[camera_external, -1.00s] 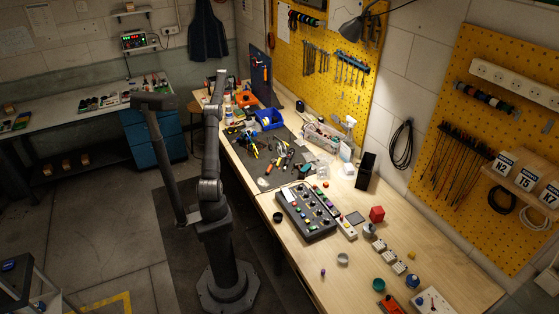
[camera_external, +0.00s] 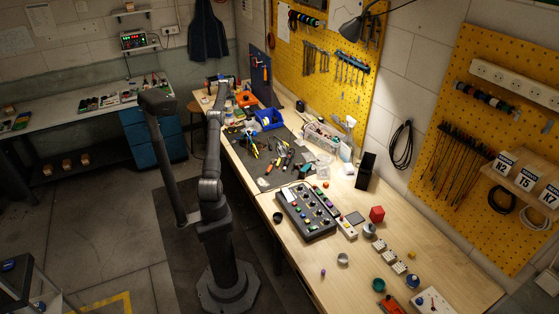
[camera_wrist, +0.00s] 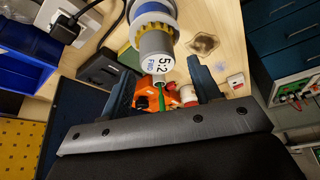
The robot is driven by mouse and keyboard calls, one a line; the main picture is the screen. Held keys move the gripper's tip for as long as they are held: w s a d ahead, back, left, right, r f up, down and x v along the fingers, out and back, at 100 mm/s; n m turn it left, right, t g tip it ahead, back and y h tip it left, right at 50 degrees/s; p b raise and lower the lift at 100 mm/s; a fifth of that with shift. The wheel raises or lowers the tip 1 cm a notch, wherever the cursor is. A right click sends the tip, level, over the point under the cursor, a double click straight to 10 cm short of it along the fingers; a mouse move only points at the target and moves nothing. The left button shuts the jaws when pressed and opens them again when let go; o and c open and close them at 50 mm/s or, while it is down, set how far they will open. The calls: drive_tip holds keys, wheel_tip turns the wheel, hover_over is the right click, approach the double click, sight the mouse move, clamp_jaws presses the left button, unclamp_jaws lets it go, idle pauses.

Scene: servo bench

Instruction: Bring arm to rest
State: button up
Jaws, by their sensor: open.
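My gripper (camera_wrist: 162,72) shows in the wrist view with its two dark blue fingers spread apart, and nothing is gripped between them. A grey cylinder (camera_wrist: 156,44) with a blue-and-white ring and a label reading "5:2 FWD" lies just beyond the fingertips. An orange object (camera_wrist: 146,94) and a green-handled tool (camera_wrist: 161,98) show between the fingers. In the external view my arm (camera_external: 210,188) stands bent over the far left end of the bench; the gripper itself is hard to make out there.
A blue bin (camera_external: 269,119) and an orange item (camera_external: 245,98) stand at the bench's far end. Loose tools lie on a dark mat (camera_external: 262,172). The floor (camera_external: 115,235) left of my arm is mostly clear.

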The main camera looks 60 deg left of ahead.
drive_tip(key=shift+r, duration=0.3)
drive_tip(key=shift+f, duration=0.15)
